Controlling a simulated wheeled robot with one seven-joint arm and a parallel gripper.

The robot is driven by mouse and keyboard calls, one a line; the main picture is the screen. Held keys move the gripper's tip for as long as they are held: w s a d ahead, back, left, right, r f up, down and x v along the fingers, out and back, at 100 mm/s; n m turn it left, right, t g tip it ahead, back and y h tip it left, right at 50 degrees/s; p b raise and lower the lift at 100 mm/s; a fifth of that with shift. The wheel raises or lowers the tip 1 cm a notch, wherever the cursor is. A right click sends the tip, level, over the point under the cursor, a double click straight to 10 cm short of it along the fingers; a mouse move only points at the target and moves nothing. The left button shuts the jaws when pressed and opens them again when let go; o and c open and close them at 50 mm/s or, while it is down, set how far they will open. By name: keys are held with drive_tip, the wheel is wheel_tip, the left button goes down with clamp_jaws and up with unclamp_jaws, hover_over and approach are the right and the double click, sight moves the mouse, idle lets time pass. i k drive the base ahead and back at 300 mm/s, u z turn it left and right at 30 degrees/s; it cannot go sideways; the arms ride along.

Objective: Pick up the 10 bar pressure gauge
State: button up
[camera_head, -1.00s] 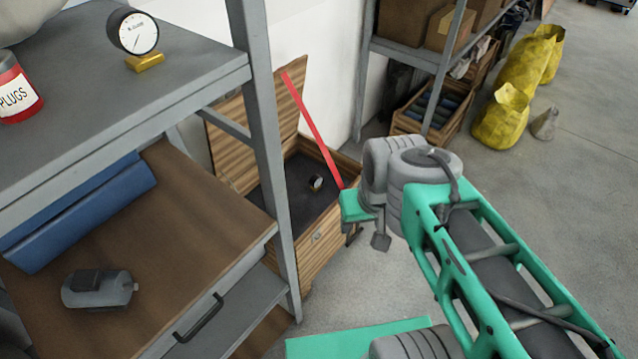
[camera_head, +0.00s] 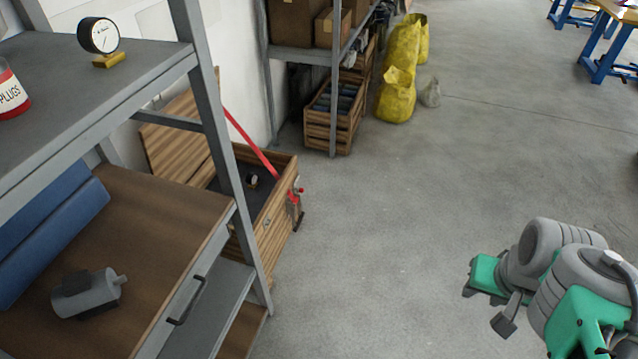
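A pressure gauge (camera_head: 100,36) with a white dial, black case and brass base stands upright on the grey top shelf at the upper left. A second, smaller-looking round gauge (camera_head: 252,180) lies in the open wooden chest (camera_head: 275,228), behind the shelf post. The markings on both dials are too small to read, so I cannot tell which is 10 bar. My gripper (camera_head: 478,280) is at the lower right, over open floor, well away from both gauges. Its green end shows, but its fingers are not clear. I see nothing held in it.
Yellow bags (camera_head: 397,95) stand behind. The centre floor is clear.

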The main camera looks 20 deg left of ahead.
sight(251, 178)
drive_tip(key=z, duration=0.1)
drive_tip(key=i, duration=0.6)
drive_tip(key=u, duration=0.6)
drive_tip(key=i, duration=1.45)
drive_tip(key=u, duration=1.75)
drive_tip(key=i, duration=0.9)
drive_tip(key=u, duration=1)
